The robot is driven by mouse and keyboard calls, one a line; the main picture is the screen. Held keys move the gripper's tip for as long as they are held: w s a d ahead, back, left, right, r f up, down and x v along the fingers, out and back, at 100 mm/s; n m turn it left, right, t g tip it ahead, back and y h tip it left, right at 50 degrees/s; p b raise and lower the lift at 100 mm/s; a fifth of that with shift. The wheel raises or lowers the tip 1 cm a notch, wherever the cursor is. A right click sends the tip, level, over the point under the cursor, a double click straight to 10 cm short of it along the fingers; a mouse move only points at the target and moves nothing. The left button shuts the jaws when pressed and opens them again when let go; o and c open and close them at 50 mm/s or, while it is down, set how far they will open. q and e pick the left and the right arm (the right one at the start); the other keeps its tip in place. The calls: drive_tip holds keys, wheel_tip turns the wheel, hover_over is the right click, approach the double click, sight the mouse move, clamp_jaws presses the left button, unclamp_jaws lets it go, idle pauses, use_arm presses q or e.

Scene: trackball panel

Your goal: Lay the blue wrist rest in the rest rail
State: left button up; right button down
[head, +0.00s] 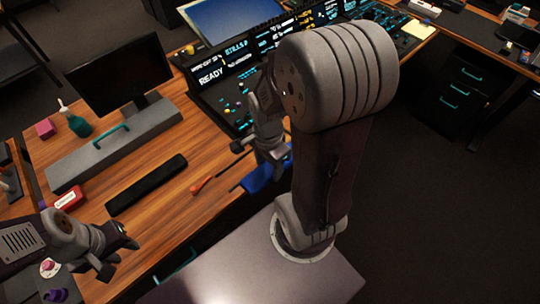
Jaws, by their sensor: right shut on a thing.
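The blue wrist rest (258,179) shows only in part, near the front edge of the wooden desk below the control panel. My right gripper (269,161) is shut on it; my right arm hides much of the gripper and the right end of the rest. A thin dark strip (231,169) by the panel's front edge may be part of the rest rail; the arm hides the rest of that area. I cannot tell whether the rest touches it. My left gripper (119,257) is open and empty at the lower left, above the desk's front.
A long black bar (147,185) and a red-handled screwdriver (200,185) lie on the desk. Behind stand a grey monitor base (110,150), a green bottle (78,125) and a pink block (45,128). A red box (68,198) is at left. The lit control panel (235,75) stands behind.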

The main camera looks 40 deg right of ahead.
drive_tip(key=shift+w+a+f+p, duration=0.15)
drive_tip(key=shift+w+p, duration=0.4)
drive_tip(key=shift+p, duration=0.05)
drive_tip(key=shift+w+a+f+p, duration=0.15)
drive_tip(key=shift+w+p, duration=0.35)
drive_tip(key=shift+p, duration=0.05)
drive_tip(key=w+f, duration=0.2)
drive_tip(key=w, duration=0.1)
drive_tip(key=w+f+b, duration=0.1)
drive_tip(key=w+f, duration=0.1)
drive_tip(key=w+a+f, duration=0.1)
drive_tip(key=w+f, duration=0.1)
drive_tip(key=w, duration=0.1)
drive_tip(key=shift+w+b, duration=0.35)
drive_tip(key=shift+w+a+f, duration=0.1)
drive_tip(key=shift+w+f, duration=0.1)
drive_tip(key=shift+w, duration=0.25)
wheel_tip(320, 180, down, 3)
drive_tip(key=shift+s+f+b, duration=0.15)
drive_tip(key=shift+b, duration=0.2)
drive_tip(key=shift+f, duration=0.35)
